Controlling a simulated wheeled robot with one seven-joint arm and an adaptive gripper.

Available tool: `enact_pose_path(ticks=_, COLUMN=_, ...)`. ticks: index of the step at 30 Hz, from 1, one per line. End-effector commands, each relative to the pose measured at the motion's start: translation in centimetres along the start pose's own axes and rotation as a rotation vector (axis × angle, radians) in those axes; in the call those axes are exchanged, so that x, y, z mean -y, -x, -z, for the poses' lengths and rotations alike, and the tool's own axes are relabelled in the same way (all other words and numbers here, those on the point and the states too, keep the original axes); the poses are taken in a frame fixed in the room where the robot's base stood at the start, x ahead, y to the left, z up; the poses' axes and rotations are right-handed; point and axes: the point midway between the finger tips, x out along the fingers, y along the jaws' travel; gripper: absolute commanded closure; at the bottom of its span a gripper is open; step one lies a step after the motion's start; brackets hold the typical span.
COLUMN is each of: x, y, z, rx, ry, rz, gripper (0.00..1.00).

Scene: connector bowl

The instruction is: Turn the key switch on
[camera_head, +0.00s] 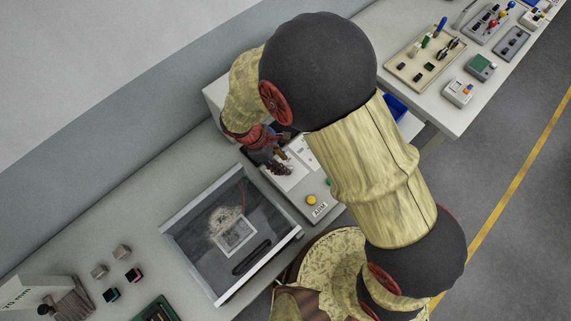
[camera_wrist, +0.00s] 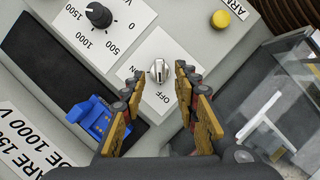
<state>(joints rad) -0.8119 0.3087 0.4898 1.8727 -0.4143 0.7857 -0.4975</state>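The key switch (camera_wrist: 158,71) is a small silver knob on a white plate (camera_wrist: 166,47) with ON and OFF printed on it, in the middle of the wrist view. My gripper (camera_wrist: 157,74) is open, with one fingertip on each side of the knob. Gaps show between both fingertips and the knob. In the head view my gripper (camera_head: 277,167) is over the light grey control panel (camera_head: 302,205), and it and my arm hide the switch. The knob's grip bar runs roughly up and down in the wrist view; I cannot tell exactly which label it points to.
A black dial (camera_wrist: 98,14) and a yellow button (camera_wrist: 221,19) sit on the same panel. A blue part (camera_wrist: 91,118) is beside the left finger. A clear-topped box (camera_head: 192,205) stands beside the panel. Small blocks (camera_head: 121,252) lie farther left.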

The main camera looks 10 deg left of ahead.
Motion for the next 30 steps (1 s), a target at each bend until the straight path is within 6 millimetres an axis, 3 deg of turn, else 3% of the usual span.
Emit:
enact_pose_path(ticks=6, x=0.0, y=-2.6, z=0.0, rx=0.0, ry=0.001, rz=0.001, gripper=0.7)
enact_pose_path(ticks=17, x=0.0, y=-3.2, z=0.0, rx=-0.001, ry=-0.001, rz=0.0, gripper=0.7)
enact_pose_path(ticks=30, x=0.0, y=-3.2, z=0.0, rx=-0.001, ry=-0.001, rz=0.0, gripper=0.94)
